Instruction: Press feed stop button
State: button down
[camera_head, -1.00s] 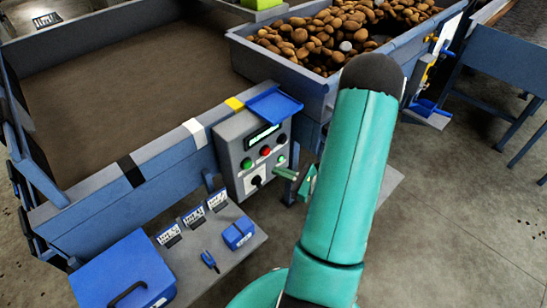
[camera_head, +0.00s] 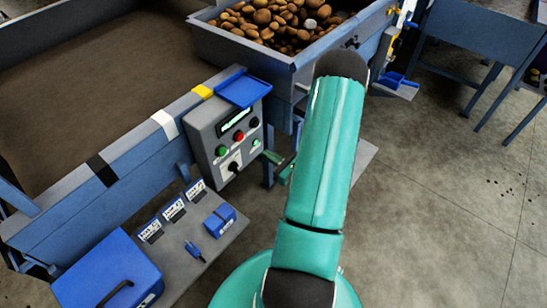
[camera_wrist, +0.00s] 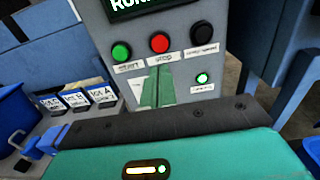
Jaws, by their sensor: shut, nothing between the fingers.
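The grey control box (camera_head: 212,120) stands at the end of the blue hopper. Its red stop button (camera_head: 239,136) sits between a green button (camera_head: 221,151) and a black button (camera_head: 254,122). In the wrist view the red button (camera_wrist: 160,42) is in full sight above a "stop" label. My gripper (camera_wrist: 158,75) is shut and empty, its green fingers pointing at the panel just below that label. In the head view my gripper (camera_head: 270,158) is at the right side of the box front. Contact with the panel cannot be told.
A green lit lamp (camera_wrist: 202,78) is right of the fingers. A black knob (camera_head: 233,167) is low on the box. A blue flap (camera_head: 244,90) tops it. Below left, a shelf holds a blue case (camera_head: 110,275) and small cards. A potato bin (camera_head: 285,58) stands behind.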

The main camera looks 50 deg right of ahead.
aim_at(241, 138)
jog(key=w, duration=1)
jog(key=shift+a, duration=0.15)
